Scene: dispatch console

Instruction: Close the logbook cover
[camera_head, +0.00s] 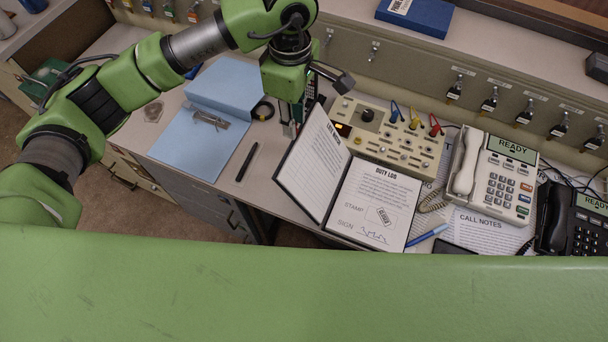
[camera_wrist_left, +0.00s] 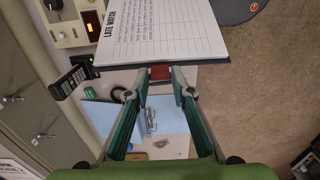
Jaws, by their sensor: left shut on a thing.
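The logbook lies open on the desk, with its "Duty Log" page (camera_head: 374,203) facing up. Its cover (camera_head: 315,165) stands raised and tilted at the left of that page, with a printed sheet on its inner side. My left gripper (camera_head: 292,122) is at the cover's upper left edge, partly hidden by the cover. In the left wrist view, its fingertips (camera_wrist_left: 160,76) are shut at the edge of the cover (camera_wrist_left: 165,30), with a small red piece between them. My right gripper is not in view.
A beige switch panel (camera_head: 390,135) stands behind the logbook. A white phone (camera_head: 490,178) and a blue pen (camera_head: 427,236) are to its right. A blue folder (camera_head: 200,142) and a black pen (camera_head: 247,162) lie to the left. Keys hang along the back panel.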

